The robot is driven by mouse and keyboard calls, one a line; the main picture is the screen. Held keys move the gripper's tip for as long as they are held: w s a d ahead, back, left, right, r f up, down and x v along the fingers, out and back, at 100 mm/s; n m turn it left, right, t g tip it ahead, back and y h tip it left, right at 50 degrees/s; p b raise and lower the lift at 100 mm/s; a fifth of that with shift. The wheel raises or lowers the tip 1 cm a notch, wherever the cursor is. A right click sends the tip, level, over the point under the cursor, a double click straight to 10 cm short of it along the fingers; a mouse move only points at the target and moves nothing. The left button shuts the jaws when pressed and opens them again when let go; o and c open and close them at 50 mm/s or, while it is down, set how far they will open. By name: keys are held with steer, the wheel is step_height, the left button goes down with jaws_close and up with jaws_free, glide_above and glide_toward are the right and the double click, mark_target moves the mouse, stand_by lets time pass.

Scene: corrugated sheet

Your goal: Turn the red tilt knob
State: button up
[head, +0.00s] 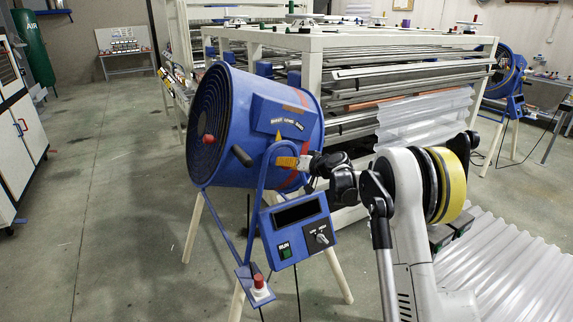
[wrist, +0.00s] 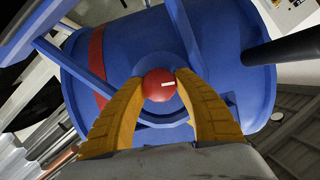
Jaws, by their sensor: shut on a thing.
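The red tilt knob (wrist: 158,88) is round with a white mark and sits on the side of the blue drum fan, at the frame's pivot. My gripper (wrist: 158,79) has its two yellow fingers closed on either side of it in the wrist view. The white mark points roughly sideways there. In the head view my gripper (head: 287,162) reaches in from the right to the side of the blue fan (head: 235,110), and the fingers hide the knob. The fan's blue tilt frame (head: 262,190) runs down from the pivot.
A black handle (head: 242,156) sticks out of the drum near my fingers. Below hang a control panel (head: 297,226) with a green RUN button and a red push button (head: 259,282). A white rack (head: 310,45) of sheets stands behind. The floor at left is clear.

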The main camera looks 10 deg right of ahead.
steer(key=m+y+b, duration=0.1)
steer(key=m+y, duration=0.2)
steer(key=m, duration=0.1)
steer(key=shift+f+m, duration=0.1)
steer(key=shift+m, duration=0.3)
steer(key=m+y, duration=0.1)
steer(key=m, duration=0.1)
steer(key=m+t+b, duration=0.1)
steer(key=m, duration=0.1)
steer(key=shift+m+t+y+b, duration=0.3)
steer(key=shift+m+y, duration=0.1)
stand_by(0.3)
steer(key=o, duration=1.2)
steer(key=v, duration=1.2)
